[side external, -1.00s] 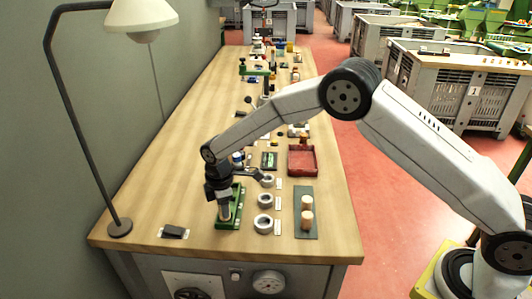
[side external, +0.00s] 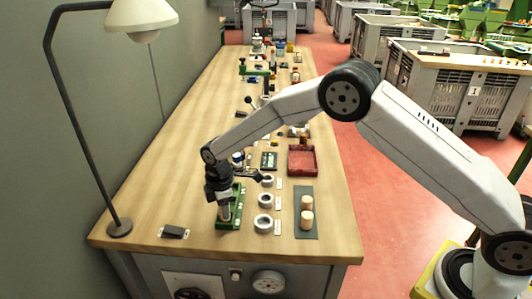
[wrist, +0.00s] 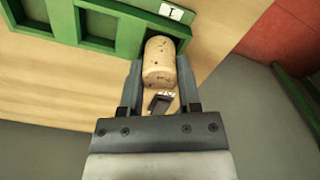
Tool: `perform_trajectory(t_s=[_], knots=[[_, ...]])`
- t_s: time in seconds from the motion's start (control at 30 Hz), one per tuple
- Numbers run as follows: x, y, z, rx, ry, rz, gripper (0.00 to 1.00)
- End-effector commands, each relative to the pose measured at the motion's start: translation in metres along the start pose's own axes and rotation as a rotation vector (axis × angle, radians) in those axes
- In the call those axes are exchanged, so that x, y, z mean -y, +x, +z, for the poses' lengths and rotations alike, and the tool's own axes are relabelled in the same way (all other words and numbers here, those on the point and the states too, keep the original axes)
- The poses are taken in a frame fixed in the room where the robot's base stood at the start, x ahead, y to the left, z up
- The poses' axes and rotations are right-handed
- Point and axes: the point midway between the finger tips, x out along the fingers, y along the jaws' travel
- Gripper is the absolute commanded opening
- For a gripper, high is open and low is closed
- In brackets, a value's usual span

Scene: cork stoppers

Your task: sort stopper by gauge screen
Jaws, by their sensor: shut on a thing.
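My gripper (wrist: 158,75) is shut on a pale speckled cork stopper (wrist: 159,62), which lies between its two fingers in the wrist view. The stopper's far end is at an opening of a green gauge screen (wrist: 62,22), by a white label marked I (wrist: 171,12). I cannot tell how far in it sits. In the side view my gripper (side external: 224,208) points down over the green screen (side external: 238,208), and the held stopper is mostly hidden. Two more stoppers (side external: 306,220) stand upright on a grey-green mat (side external: 305,233).
Several grey rings (side external: 263,223) with white labels stand between screen and mat. A red tray (side external: 302,160) lies farther back. A small dark object (side external: 174,232) lies front left, near the lamp base (side external: 119,228). The left part of the bench (side external: 165,180) is clear.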

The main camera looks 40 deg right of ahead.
Motion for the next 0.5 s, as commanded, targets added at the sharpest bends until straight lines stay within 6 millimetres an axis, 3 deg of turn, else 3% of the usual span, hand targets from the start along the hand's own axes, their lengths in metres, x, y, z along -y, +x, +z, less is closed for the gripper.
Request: perform_trajectory(t_s=[0.5], knots=[[0.0,0.0058,0.0,0.0,0.0,0.0,0.0]])
